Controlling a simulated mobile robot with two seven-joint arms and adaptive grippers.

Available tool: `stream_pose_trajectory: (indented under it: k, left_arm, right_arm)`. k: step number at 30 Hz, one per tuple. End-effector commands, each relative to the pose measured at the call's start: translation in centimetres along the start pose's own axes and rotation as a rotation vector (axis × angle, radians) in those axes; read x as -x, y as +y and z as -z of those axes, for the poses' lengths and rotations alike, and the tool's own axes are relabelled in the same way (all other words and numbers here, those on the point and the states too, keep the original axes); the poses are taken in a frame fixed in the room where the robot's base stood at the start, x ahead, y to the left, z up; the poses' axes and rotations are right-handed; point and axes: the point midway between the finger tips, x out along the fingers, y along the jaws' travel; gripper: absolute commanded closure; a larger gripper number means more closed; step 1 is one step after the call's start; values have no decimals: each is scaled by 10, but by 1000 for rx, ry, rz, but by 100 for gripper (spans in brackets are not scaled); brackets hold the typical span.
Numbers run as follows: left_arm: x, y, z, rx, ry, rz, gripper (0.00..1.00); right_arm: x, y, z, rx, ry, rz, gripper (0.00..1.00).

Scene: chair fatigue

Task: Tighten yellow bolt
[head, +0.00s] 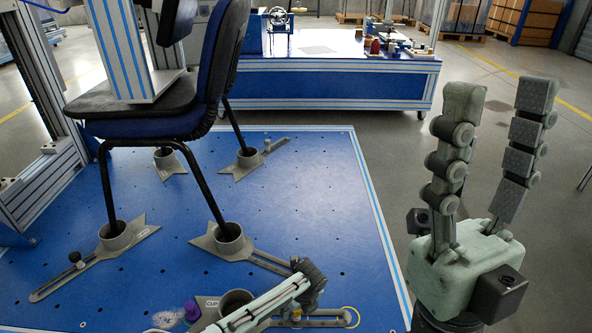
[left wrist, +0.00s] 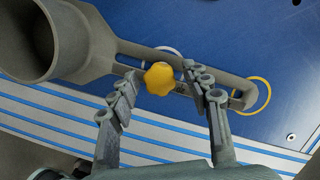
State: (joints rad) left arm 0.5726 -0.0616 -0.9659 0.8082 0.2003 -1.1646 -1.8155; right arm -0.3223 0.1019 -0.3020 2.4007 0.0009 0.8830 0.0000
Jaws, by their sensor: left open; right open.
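The yellow bolt (left wrist: 160,78) has a lobed knob and sits in the slotted arm of a grey cup clamp (left wrist: 120,50). In the left wrist view it lies between the two fingers of my left gripper (left wrist: 164,93). The gripper is open, and I cannot tell whether either finger touches the knob. In the head view my left gripper (head: 308,288) is over the front clamp's slotted arm and largely hides the bolt. My right gripper (head: 501,95) is open and empty, fingers pointing up, at the right of the head view.
A chair (head: 150,110) stands with its legs in grey cup clamps on the blue platform (head: 320,190). A purple knob (head: 192,310) is left of the front clamp. A yellow ring (head: 350,317) marks the platform near the slot's end. A blue workbench (head: 330,85) stands behind.

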Motion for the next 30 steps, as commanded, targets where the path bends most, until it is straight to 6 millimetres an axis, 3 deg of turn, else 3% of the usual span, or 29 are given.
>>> stream_pose_trajectory:
  k: [14,22,30]
  left_arm:
    - [0,-1,0,79,0,-19,52]
    - [-1,-2,0,384,0,-97,52]
    - [0,-1,0,410,0,-104,52]
  right_arm:
    - [-2,0,0,4,5,11,50]
    - [4,0,1,5,14,14,50]
    - [8,0,-1,3,2,13,50]
